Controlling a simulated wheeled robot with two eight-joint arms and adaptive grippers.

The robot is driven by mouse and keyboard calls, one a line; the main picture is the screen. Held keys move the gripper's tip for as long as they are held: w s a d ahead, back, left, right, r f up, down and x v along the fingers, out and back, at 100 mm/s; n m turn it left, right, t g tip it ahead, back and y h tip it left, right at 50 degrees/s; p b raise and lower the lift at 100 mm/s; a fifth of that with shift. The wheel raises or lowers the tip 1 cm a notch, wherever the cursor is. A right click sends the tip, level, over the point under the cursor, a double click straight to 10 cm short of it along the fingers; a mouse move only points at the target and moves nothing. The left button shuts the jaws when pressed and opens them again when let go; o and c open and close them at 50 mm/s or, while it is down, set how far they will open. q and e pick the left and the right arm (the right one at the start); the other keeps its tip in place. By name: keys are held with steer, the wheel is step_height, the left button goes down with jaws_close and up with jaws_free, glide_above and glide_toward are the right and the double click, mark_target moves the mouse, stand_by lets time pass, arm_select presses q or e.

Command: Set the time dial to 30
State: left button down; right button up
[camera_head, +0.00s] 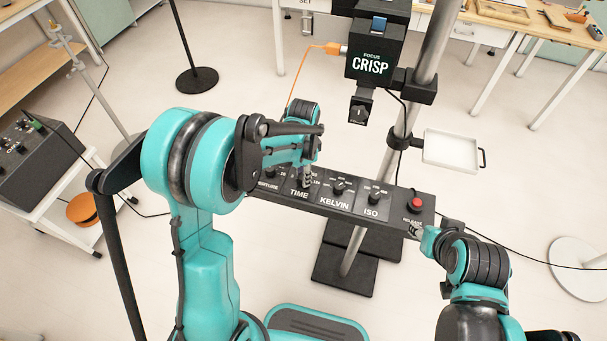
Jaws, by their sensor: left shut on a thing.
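A dark control panel (356,206) is mounted on a metal stand, with several labelled sections that include TIME, KELVIN and ISO. My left gripper (307,175) is over the TIME section (299,193), shut on the time dial. The dial is mostly hidden by the fingers, so its pointer cannot be read. The kelvin dial (338,187) and the ISO dial (376,197) stand clear to the right. My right gripper (420,233) is beside the right end of the panel, below the red button; its fingers are too small to tell open or shut.
A black CRISP focus box (373,62) hangs above the panel on the metal pole (430,50). A small white tray (450,150) sticks out to the right of the pole. A white cart with a dark box (35,165) stands at the left. Tables stand at the back.

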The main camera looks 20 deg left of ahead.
arm_select(q)
steer(key=n, duration=1.2)
steer(key=shift+n, duration=0.4)
stand_by(0.3)
steer(key=c, duration=1.2)
jaws_free()
steer(key=shift+r, duration=0.15)
step_height(320, 180, up, 12)
